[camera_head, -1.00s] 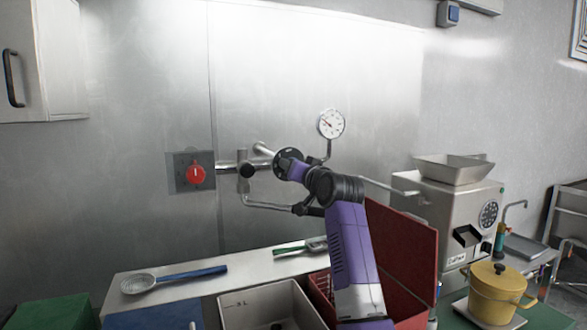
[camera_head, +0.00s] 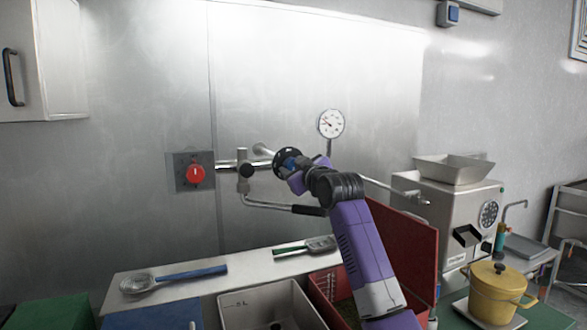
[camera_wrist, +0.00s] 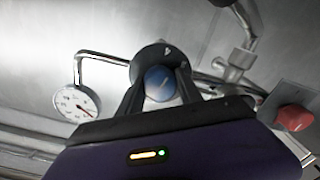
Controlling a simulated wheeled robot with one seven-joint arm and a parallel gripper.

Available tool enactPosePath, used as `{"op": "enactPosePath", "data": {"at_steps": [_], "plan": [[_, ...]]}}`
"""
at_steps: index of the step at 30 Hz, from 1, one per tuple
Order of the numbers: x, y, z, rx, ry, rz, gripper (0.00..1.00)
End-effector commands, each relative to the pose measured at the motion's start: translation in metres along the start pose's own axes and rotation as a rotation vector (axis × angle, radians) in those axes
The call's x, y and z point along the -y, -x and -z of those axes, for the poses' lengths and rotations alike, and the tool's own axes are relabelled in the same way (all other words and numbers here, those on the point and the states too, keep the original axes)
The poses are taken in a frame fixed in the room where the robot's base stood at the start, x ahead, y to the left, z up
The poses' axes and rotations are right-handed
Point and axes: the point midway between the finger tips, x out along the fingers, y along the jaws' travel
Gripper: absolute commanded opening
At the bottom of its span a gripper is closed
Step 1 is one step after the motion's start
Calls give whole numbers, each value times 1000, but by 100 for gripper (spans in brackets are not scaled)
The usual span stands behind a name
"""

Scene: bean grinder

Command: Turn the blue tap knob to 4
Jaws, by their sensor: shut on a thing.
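The blue tap knob (camera_wrist: 160,83) shows in the wrist view with a pale line on its face. It sits in front of a round black dial (camera_wrist: 155,58) with white marks; a 4 is legible near its top in that view. The two dark fingers of my gripper (camera_wrist: 159,86) stand on either side of the knob and are shut on it. In the head view the black dial (camera_head: 283,157) is on the wall pipes, a little blue of the knob shows, and my gripper (camera_head: 294,173) covers the rest. The pointed-to number is too small to tell.
A pressure gauge (camera_head: 331,123) stands right of the dial; a red knob (camera_head: 195,174) is on the wall to the left. A pipe with a black handle (camera_head: 308,210) runs below my gripper. A grinder (camera_head: 455,205) and yellow pot (camera_head: 497,292) are at right.

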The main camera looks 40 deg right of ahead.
Motion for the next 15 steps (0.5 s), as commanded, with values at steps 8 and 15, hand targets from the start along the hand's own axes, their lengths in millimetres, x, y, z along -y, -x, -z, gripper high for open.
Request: {"op": "enactPosePath", "data": {"at_steps": [8,15], "plan": [[2,0,-4,7,130,4,2],[2,0,-4,7,173,4,2]]}}
